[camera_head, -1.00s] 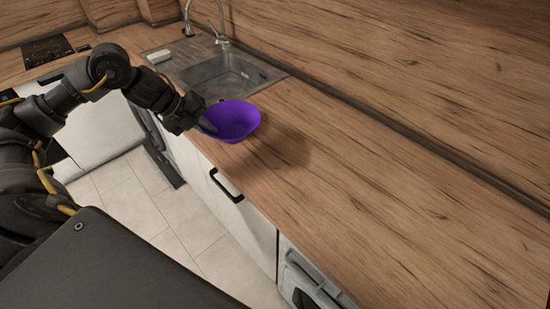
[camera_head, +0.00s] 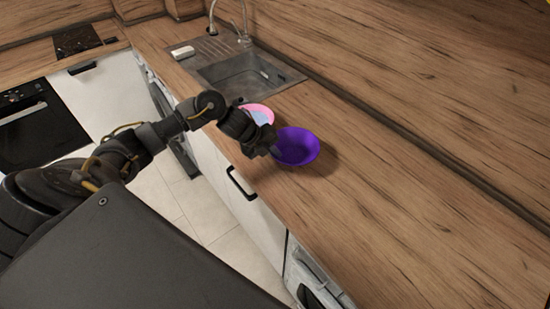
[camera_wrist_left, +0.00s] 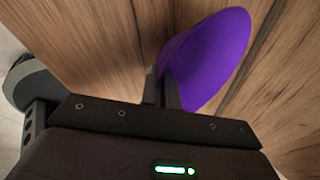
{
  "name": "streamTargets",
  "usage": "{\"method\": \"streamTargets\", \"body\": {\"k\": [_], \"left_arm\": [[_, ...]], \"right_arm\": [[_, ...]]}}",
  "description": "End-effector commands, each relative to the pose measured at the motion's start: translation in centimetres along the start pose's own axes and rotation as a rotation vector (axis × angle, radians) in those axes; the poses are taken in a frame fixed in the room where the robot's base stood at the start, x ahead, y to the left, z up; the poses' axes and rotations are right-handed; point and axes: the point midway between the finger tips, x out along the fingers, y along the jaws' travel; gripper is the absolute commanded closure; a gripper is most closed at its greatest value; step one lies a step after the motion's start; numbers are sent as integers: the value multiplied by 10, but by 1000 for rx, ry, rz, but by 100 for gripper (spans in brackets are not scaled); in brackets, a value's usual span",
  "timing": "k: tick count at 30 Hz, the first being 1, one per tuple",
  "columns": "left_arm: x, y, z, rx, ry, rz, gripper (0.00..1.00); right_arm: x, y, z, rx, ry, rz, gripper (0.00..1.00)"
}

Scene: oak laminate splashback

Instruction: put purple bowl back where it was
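The purple bowl (camera_head: 298,147) is over the wooden counter, right of the sink, with a shadow close beside it. I cannot tell whether it touches the counter. My left gripper (camera_head: 273,151) is at its left rim. In the left wrist view the gripper's fingers (camera_wrist_left: 163,92) are close together on the rim of the purple bowl (camera_wrist_left: 215,58), which looks tilted there. My right gripper is not in view.
A pink bowl with a light blue inside (camera_head: 259,114) stands just behind my left wrist, near the sink (camera_head: 245,78). A white sponge-like block (camera_head: 182,52) lies by the sink. The counter (camera_head: 420,185) to the right is clear.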

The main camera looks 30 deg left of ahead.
Motion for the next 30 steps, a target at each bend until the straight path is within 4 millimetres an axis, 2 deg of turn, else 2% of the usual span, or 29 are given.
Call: {"method": "streamTargets", "body": {"k": [3,6,14,19,30], "left_arm": [[14,8,-3,-7,6,4,100],[24,14,-2,-5,4,2,100],[30,18,-2,-1,2,2,100],[30,18,-2,-1,2,2,77],[24,18,-1,1,1,0,76]], "right_arm": [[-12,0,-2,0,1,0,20],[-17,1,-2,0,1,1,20],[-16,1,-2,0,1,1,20],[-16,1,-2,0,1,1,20],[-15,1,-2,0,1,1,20]]}}
